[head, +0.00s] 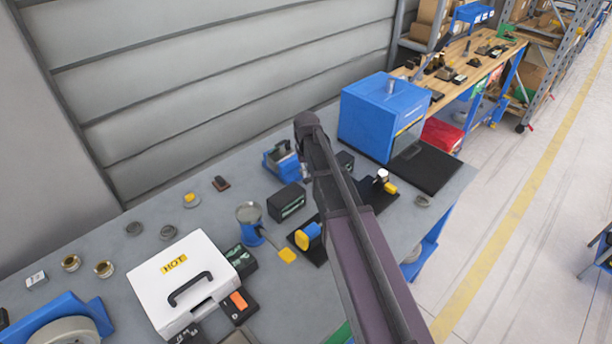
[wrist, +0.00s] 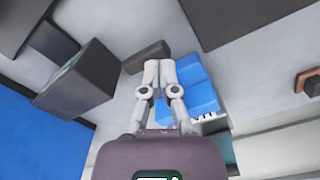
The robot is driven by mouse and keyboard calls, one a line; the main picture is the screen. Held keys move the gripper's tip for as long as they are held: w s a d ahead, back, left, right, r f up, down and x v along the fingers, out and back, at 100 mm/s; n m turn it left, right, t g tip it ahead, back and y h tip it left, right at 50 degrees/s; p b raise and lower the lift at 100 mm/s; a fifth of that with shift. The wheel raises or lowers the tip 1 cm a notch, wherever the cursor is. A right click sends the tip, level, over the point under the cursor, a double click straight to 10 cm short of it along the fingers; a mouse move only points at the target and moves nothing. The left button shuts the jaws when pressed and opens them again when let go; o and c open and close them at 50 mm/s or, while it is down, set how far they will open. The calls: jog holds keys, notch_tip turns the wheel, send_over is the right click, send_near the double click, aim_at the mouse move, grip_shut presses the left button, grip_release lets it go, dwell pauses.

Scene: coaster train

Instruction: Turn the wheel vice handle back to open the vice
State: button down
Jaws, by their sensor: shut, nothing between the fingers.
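A small blue vice (head: 272,163) with dark parts on top stands on the grey bench towards the wall, left of my arm. In the wrist view, a stepped blue body (wrist: 198,88), which looks like the vice, lies just behind and right of the fingers. My gripper (wrist: 160,66) is shut and empty, its two pale fingertips together. A dark bar-like piece (wrist: 147,54) is right by the fingertips. I cannot tell whether it is the handle or whether the fingers touch it. In the head view my arm hides the vice's right side.
On the bench (head: 105,240), a dark box (head: 287,202) stands close in front of the vice. A large blue machine (head: 380,118) is to the right. A white case (head: 180,280) and a grey-topped blue stand (head: 249,214) are to the left. The wall (head: 200,70) is behind.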

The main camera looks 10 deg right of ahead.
aim_at(306, 180)
notch_tip(306, 180, up, 6)
jog(key=p, duration=0.6)
jog(key=shift+r, duration=0.2)
dwell(0.4)
jog(key=s+d, duration=0.1)
jog(key=s, duration=0.9)
jog(key=s+d+f+b, duration=0.1)
jog(key=s+d, duration=0.1)
jog(key=s, duration=0.9)
jog(key=shift+s+d+m, duration=0.15)
jog(key=shift+d+m, duration=0.1)
jog(key=shift+m, duration=0.15)
dwell(0.4)
